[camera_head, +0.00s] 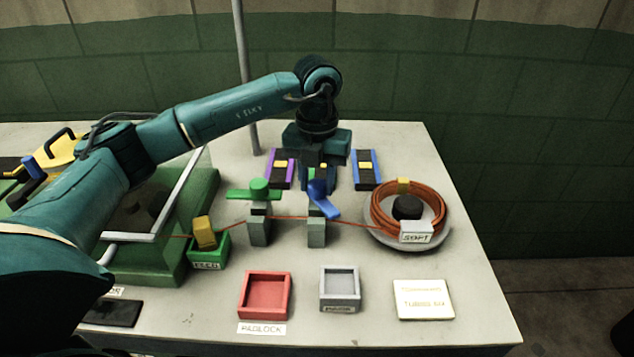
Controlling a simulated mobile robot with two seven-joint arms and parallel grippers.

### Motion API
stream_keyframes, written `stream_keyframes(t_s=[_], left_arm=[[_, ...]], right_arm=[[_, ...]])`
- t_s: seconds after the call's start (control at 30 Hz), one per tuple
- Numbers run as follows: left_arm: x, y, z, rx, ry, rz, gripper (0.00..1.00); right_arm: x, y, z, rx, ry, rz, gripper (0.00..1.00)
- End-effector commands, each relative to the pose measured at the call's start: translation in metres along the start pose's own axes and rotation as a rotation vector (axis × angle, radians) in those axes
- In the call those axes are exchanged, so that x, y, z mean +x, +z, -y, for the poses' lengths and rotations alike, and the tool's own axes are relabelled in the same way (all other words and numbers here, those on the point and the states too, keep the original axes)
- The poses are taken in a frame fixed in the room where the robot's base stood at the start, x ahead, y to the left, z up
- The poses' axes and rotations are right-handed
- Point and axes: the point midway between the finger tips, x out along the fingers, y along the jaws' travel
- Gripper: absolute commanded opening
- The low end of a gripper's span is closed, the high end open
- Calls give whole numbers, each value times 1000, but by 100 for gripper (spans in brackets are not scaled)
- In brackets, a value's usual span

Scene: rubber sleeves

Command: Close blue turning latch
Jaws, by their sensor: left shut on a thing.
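The blue turning latch (324,202) sits on top of a grey post (317,232), near the middle of the table. Its arm slants down to the lower right, at an angle to the orange cord. My left gripper (318,176) points down at the latch from above and behind. It is shut on the latch's upper part; the fingertips are small and dark, and the exact contact is hard to see. A green turning latch (258,192) on a second grey post stands to the left, its bar roughly crosswise. My right gripper is not in view.
Sliding pieces on purple (281,172) and blue (366,170) bases stand behind the posts. An orange cord coil (425,228) lies at right. A green block (208,251), red tray (289,297) and grey tray (357,297) are in front.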

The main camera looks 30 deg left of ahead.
Motion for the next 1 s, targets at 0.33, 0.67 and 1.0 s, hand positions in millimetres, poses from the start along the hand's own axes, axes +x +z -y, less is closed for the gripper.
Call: stream_keyframes(t_s=[0.33,0.67,1.0], left_arm=[[0,0,0,308,-1,2,11],[0,0,0,500,-1,1,11],[-1,0,0,569,-1,1,11]], right_arm=[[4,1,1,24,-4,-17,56],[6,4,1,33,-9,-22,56],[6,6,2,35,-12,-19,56]])
